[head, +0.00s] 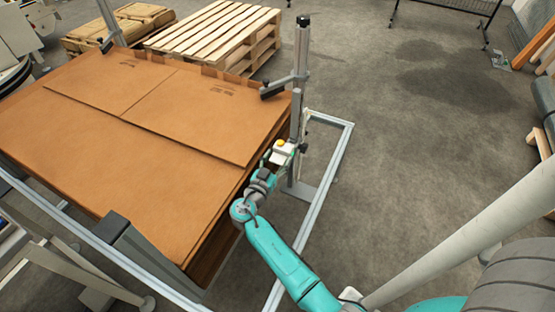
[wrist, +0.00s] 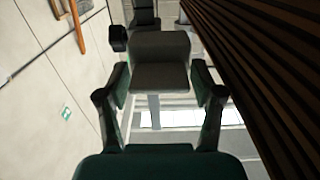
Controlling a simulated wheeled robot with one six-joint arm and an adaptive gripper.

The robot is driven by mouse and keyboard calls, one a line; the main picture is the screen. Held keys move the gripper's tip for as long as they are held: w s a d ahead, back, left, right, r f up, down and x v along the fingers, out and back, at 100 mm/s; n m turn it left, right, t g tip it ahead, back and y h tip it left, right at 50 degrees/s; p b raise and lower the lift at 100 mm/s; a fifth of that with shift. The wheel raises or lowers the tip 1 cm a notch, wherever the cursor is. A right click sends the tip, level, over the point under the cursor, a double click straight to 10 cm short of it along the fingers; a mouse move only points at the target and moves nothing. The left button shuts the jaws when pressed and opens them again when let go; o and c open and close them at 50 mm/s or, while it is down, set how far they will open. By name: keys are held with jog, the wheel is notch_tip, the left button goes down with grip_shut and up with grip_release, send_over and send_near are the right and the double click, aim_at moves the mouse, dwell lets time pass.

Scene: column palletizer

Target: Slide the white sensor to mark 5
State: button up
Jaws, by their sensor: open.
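The white sensor (head: 286,150), with a yellow spot on top, is on the upright metal post (head: 296,112) beside the cardboard stack. My gripper (head: 272,160) is at the sensor, on its near side. In the wrist view my open fingers (wrist: 162,98) stand left and right of a dark, shaded block (wrist: 160,76), which looks like the sensor's body. Whether the fingers touch it I cannot tell. Mark 5 cannot be made out in either view.
The cardboard stack (head: 160,110) fills the left, close to my gripper; its layered side (wrist: 255,75) shows at right in the wrist view. A metal floor frame (head: 335,165) surrounds the post. Wooden pallets (head: 215,35) stand behind.

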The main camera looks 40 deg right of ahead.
jog(key=shift+c, duration=0.3)
grip_shut()
jog(key=shift+r, duration=2.35)
jog(key=shift+o, duration=0.3)
grip_release()
jog(key=shift+f, duration=0.1)
jog(key=v, duration=1.2)
